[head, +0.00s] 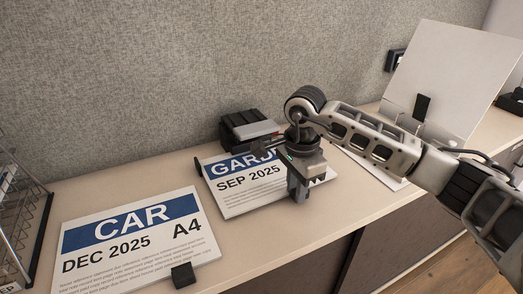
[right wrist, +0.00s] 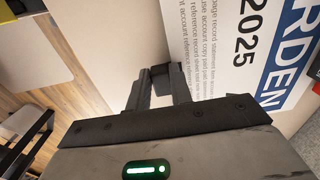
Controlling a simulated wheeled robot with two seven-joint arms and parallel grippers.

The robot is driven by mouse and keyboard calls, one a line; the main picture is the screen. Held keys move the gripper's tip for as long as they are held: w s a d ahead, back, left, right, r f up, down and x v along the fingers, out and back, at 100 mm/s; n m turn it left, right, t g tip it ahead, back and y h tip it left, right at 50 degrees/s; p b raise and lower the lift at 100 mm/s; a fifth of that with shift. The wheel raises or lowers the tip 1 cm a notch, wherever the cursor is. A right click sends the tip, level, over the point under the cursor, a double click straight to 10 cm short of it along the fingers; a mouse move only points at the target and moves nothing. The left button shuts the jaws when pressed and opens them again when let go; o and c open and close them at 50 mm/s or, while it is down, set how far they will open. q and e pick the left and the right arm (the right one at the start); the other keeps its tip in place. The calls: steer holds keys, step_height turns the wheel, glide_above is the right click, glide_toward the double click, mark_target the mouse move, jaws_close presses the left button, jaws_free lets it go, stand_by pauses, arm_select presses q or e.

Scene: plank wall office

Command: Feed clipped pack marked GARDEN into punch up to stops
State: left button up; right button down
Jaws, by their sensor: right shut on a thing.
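The pack marked GARDEN (head: 240,199), with a blue band and SEP 2025, lies on the desk; its print also shows in the right wrist view (right wrist: 238,45). My right gripper (head: 300,192) is over the pack's near right part and hides some of its print. In the right wrist view the fingers (right wrist: 158,88) are shut on the black clip (right wrist: 160,72) at the pack's edge. The punch (head: 245,127), black with a grey top, stands by the wall at the pack's far edge. I cannot tell how far that edge reaches into it. My left gripper is out of view.
A pack marked CAR (head: 140,240) with a black clip (head: 183,275) lies to the left. A wire rack (head: 18,215) stands at the far left. A pale board with a black clip (head: 450,75) leans at the right. The desk front (head: 290,225) is bare.

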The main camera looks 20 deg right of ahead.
steer(key=shift+w, duration=0.1)
steer(key=c, duration=1.2)
jaws_free()
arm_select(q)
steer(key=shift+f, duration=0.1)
arm_select(e)
steer(key=shift+o, duration=0.2)
arm_select(q)
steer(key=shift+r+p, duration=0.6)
steer(key=shift+p, duration=0.4)
arm_select(e)
step_height(320, 180, up, 16)
